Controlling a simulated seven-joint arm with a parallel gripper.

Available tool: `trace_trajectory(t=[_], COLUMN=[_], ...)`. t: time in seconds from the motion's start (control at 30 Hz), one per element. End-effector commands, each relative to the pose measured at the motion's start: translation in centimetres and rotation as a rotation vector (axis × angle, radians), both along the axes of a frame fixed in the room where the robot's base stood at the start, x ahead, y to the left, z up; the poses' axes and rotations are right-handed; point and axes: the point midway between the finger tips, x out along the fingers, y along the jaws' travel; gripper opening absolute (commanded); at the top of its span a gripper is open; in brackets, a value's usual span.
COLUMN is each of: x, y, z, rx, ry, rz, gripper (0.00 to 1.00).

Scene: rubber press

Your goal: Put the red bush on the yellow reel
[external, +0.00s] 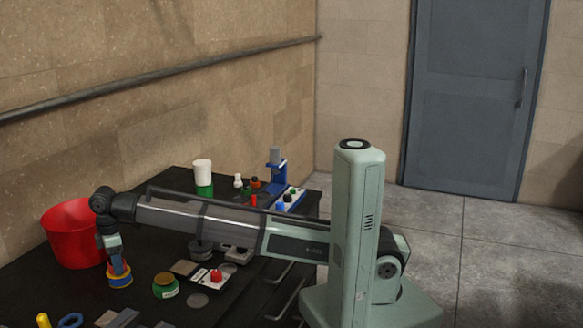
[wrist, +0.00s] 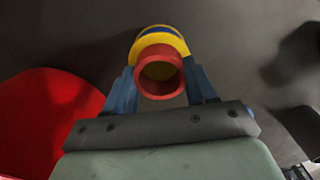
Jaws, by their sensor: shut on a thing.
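The red bush (wrist: 160,72) is a short hollow ring. It sits between the blue fingers of my gripper (wrist: 162,88), which is shut on it, with its open end facing the wrist camera. The yellow reel (wrist: 168,38), with a blue band, shows just behind the bush in the wrist view. In the external view my gripper (external: 118,264) points down at the reel (external: 120,282), which stands on the dark bench. The bush is directly above the reel or against its top; I cannot tell if they touch. The fingers partly hide the bush there.
A large red tub (external: 68,232) stands close behind and left of my gripper. A green jar (external: 166,286) stands just right of the reel. A red-buttoned box (external: 213,278), a blue ring (external: 70,320) and a yellow piece (external: 43,320) are nearby on the bench (external: 140,305).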

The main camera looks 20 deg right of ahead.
Motion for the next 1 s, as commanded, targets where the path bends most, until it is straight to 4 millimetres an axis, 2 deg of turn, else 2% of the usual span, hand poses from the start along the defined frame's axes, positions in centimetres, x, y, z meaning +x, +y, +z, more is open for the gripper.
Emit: trace_trajectory(t=[0.37,0.4,0.63,1.0], x=[0.01,0.02,0.02,0.03], y=[0.01,0.02,0.02,0.07], z=[-0.33,-0.31,-0.30,0.34], rx=[0.000,0.001,0.000,0.001], ry=[0.000,0.000,0.000,0.000], rz=[0.000,0.000,0.000,0.000], gripper=[0.27,0.59,0.81,0.81])
